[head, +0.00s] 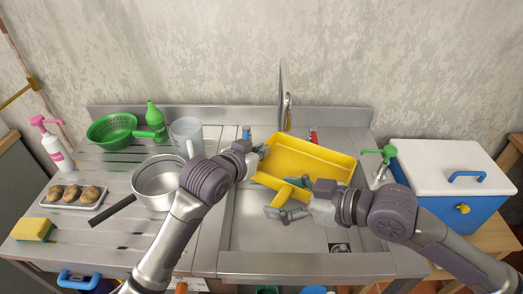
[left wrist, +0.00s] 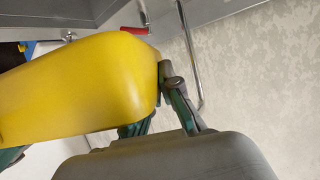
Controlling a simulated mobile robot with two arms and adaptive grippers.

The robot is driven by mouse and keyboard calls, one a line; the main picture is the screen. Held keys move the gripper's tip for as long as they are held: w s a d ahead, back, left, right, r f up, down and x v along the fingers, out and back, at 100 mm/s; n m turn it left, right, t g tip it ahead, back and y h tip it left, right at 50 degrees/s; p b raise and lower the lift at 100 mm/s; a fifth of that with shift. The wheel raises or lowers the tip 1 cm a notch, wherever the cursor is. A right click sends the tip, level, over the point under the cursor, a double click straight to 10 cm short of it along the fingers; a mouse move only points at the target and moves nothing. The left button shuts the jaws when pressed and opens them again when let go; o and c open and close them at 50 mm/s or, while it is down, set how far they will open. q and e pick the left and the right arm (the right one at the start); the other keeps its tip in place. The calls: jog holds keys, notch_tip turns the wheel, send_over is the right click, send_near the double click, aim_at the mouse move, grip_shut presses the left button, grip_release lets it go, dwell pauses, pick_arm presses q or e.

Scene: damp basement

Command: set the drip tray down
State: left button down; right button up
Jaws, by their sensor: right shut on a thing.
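The yellow drip tray (head: 305,158) is above the sink (head: 265,232), tilted so its inside faces me. My left gripper (head: 262,152) is at the tray's left end. In the left wrist view its fingers (left wrist: 160,98) are close on either side of the rim of the tray (left wrist: 95,80), one finger partly hidden behind it. My right gripper (head: 285,205) is shut on the tray's near yellow part, low at the front left. Whether the tray's underside touches the sink is hidden.
A saucepan (head: 158,185), clear jug (head: 187,135), green colander (head: 112,130) and tray of potatoes (head: 75,196) stand on the left drainboard. A tap (head: 287,112) rises behind the tray.

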jog(key=shift+r, duration=0.1)
jog(key=o, duration=1.4)
